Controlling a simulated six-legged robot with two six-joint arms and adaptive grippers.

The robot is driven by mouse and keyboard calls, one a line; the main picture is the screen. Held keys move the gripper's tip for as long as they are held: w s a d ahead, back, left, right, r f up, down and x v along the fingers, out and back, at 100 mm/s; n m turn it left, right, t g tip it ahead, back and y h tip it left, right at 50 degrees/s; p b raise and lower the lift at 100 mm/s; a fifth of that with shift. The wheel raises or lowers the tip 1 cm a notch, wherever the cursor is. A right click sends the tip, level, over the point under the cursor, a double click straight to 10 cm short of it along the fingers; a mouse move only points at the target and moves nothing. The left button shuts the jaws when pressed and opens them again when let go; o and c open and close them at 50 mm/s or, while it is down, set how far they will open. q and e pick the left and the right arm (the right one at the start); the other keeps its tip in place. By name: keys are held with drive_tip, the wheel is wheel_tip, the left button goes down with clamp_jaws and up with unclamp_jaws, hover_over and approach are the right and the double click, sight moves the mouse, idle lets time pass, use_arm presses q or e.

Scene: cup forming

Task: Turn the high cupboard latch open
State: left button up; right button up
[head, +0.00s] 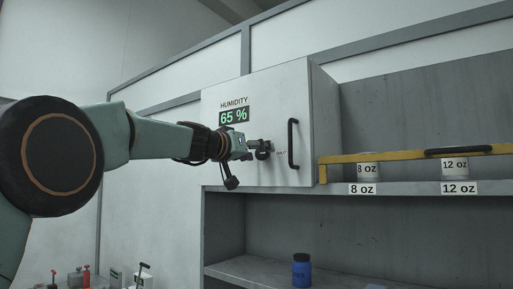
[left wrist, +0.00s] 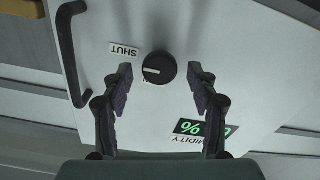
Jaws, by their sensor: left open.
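The high cupboard (head: 265,95) has a pale door with a humidity display reading 65 %. In the left wrist view the latch (left wrist: 160,68) is a dark round knob with a short white mark, beside a label reading SHUT (left wrist: 124,50). The mark points left in that view, roughly towards the label's side. My left gripper (head: 262,149) is at the door front, in front of the latch, which is largely hidden in the head view. In the left wrist view its open fingers (left wrist: 160,92) stand either side of the knob, with gaps on both sides. My right gripper is out of view.
A black door handle (head: 292,143) stands right of the latch. A yellow bar (head: 400,154) crosses the shelf to the right, in front of cups labelled 8 oz and 12 oz. A blue jar (head: 301,270) stands on the lower shelf. Small items show at lower left.

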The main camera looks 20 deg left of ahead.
use_arm(q)
drive_tip(key=shift+w+f, duration=0.25)
drive_tip(key=shift+w, duration=0.1)
drive_tip(key=shift+w+d, duration=0.25)
drive_tip(key=shift+d, duration=0.05)
drive_tip(key=shift+c, duration=0.5)
drive_tip(key=shift+s, duration=0.2)
drive_tip(key=c, duration=0.3)
drive_tip(key=shift+s+a+r, duration=0.1)
drive_tip(key=shift+s+a, duration=0.1)
drive_tip(key=shift+s, duration=0.05)
drive_tip(key=shift+c, duration=1.4)
drive_tip(key=shift+w+d, duration=0.1)
drive_tip(key=shift+w, duration=0.05)
drive_tip(key=c, duration=0.5)
